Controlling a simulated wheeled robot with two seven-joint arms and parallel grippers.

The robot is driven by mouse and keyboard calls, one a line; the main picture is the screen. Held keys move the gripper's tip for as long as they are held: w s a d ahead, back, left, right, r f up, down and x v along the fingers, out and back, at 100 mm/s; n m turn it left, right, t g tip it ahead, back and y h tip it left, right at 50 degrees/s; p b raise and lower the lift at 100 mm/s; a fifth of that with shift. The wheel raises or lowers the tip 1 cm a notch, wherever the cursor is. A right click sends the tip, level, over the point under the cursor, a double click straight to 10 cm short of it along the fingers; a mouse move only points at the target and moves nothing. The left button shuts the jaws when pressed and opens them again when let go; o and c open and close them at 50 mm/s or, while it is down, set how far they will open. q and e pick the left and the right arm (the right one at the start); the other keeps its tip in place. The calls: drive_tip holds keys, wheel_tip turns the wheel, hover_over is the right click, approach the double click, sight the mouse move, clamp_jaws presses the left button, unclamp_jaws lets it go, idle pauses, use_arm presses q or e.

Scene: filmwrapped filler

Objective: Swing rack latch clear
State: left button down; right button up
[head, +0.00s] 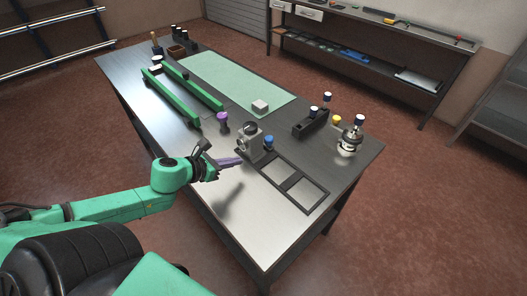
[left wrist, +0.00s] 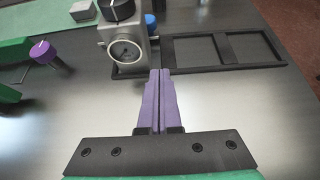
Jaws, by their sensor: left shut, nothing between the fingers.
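My left gripper (head: 236,161) reaches in over the metal bench. Its purple fingers are shut together with nothing between them, and they also show in the left wrist view (left wrist: 160,85). The fingertips are just in front of a grey block-shaped device (head: 250,142) with a round dial; in the left wrist view the device (left wrist: 127,50) is just beyond and left of the tips. I cannot tell whether they touch. A small black rack (head: 311,123) holding white-and-blue-capped items stands farther right. No latch can be clearly made out. My right gripper is not in view.
A black two-window frame (head: 294,183) lies right of the device. Green rails (head: 185,95), a purple knob (head: 224,122), a green mat (head: 225,78) with a white block (head: 260,105), and a metal fixture (head: 348,138) are on the bench. The front bench surface is bare.

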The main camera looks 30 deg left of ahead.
use_arm(q)
drive_tip(key=b, duration=0.4)
approach(270, 151)
drive_tip(key=shift+s+a+f, duration=0.3)
drive_tip(key=shift+s+f, duration=0.3)
drive_tip(key=shift+s, duration=0.15)
drive_tip(key=shift+w+d+f, duration=0.1)
drive_tip(key=shift+w+f, duration=0.1)
drive_tip(key=shift+w, duration=0.1)
drive_tip(key=shift+x, duration=0.75)
drive_tip(key=w+p, duration=0.1)
drive_tip(key=w, duration=0.1)
drive_tip(key=w+d, duration=0.1)
drive_tip(key=w, duration=0.1)
drive_tip(key=shift+w+d+p, duration=0.15)
drive_tip(key=shift+d+p, duration=0.05)
drive_tip(key=shift+p, duration=0.2)
drive_tip(key=shift+w+d+f, duration=0.15)
drive_tip(key=shift+w+f, duration=0.1)
drive_tip(key=shift+w, duration=0.05)
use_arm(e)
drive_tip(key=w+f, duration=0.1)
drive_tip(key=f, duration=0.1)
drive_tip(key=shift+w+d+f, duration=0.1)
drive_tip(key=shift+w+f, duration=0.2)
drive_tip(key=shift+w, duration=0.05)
use_arm(q)
drive_tip(key=shift+d, duration=0.1)
